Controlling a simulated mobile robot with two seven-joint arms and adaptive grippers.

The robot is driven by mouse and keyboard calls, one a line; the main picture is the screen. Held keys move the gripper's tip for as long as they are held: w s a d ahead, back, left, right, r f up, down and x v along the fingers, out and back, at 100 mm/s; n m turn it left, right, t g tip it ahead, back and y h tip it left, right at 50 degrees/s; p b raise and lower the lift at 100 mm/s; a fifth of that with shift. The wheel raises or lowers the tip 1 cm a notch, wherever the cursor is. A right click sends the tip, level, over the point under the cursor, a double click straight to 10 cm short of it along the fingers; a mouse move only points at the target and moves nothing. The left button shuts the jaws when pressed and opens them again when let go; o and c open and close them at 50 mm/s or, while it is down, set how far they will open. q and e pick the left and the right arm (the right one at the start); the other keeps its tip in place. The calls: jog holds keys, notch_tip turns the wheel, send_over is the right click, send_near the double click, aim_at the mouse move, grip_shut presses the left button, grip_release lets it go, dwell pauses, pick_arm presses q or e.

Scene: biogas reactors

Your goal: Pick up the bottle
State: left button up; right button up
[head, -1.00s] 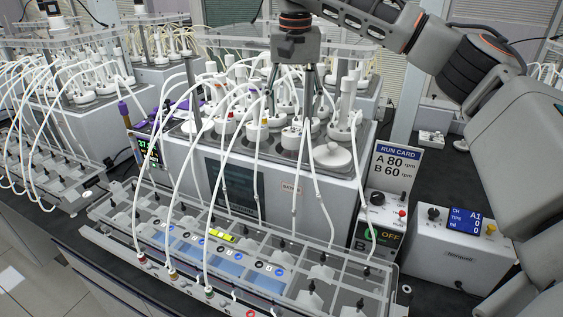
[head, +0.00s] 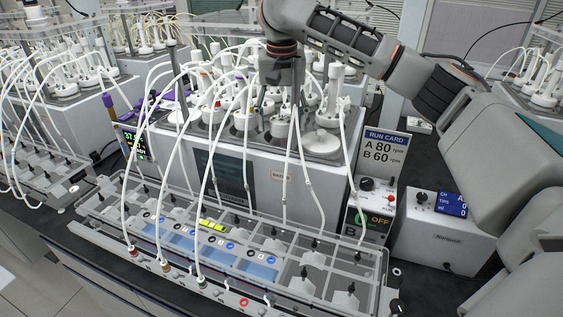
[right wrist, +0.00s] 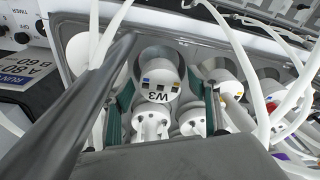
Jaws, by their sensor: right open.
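White capped bottles stand in the wells of the grey reactor bath. In the right wrist view, a bottle marked W3 (right wrist: 160,82), with coloured squares on its white top, sits in a well between the fingers of my right gripper (right wrist: 164,105). The fingers are apart, and I cannot tell whether they touch it. In the head view, my right gripper (head: 281,92) points down over the middle of the bath, just above the white bottle tops. Tubes partly hide the fingertips. My left gripper is out of view.
White tubes run from the bottles to a clear-topped rack (head: 330,262) in front. A round white lid (head: 321,143) lies on the bath's right. A run card (head: 386,155) and a white pump box (head: 445,235) stand to the right. More reactors stand left and behind.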

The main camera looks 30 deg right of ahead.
grip_shut()
jog(key=shift+r, duration=0.1)
notch_tip(320, 180, up, 18)
jog(key=s+a, duration=0.3)
jog(key=a, duration=1.5)
dwell(0.3)
jog(key=shift+w+d, duration=0.1)
